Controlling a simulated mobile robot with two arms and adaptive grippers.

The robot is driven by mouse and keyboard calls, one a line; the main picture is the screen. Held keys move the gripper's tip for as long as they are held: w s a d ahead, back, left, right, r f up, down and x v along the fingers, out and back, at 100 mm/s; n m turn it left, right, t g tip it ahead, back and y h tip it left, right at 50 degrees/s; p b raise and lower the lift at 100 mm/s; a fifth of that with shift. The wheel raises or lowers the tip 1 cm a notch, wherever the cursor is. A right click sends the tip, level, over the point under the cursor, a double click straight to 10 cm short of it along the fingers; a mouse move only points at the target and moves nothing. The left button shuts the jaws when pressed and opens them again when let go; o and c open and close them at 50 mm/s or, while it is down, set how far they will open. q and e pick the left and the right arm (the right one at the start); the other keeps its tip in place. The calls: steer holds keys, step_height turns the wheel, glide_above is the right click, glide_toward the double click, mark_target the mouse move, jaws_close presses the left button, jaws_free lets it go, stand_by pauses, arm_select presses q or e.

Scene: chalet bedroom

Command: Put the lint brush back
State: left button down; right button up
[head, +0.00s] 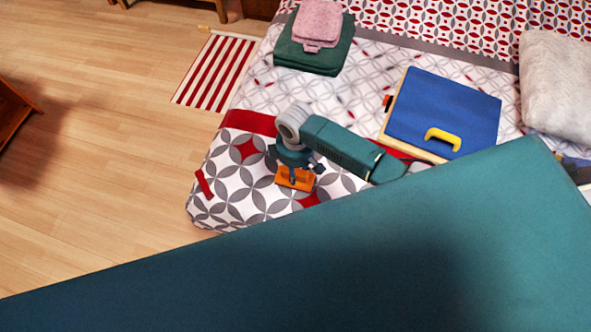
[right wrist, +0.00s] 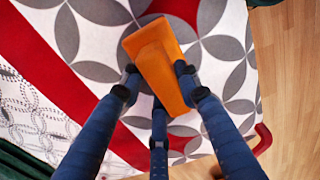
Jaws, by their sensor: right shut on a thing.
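An orange block-shaped thing with a raised grip, which I take to be the lint brush (head: 297,181), is at the bed's corner. My right gripper (head: 293,174) comes down on it from above. In the right wrist view the brush (right wrist: 158,65) sits between the blue fingers (right wrist: 155,85), which are shut on its raised grip. The patterned bedcover (head: 228,165) is right beneath it; I cannot tell whether the brush touches it. My left gripper is not in view.
A blue panel (head: 435,105) with a yellow handle (head: 443,137) lies on the bed, right of my arm. Folded green (head: 312,50) and pink (head: 318,22) cloths and a pale cushion (head: 556,85) lie farther back. A close teal surface blocks the lower head view.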

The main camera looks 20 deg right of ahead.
steer(key=shift+f, duration=0.15)
steer(key=o, duration=1)
step_height(320, 180, up, 12)
steer(key=shift+r, duration=0.2)
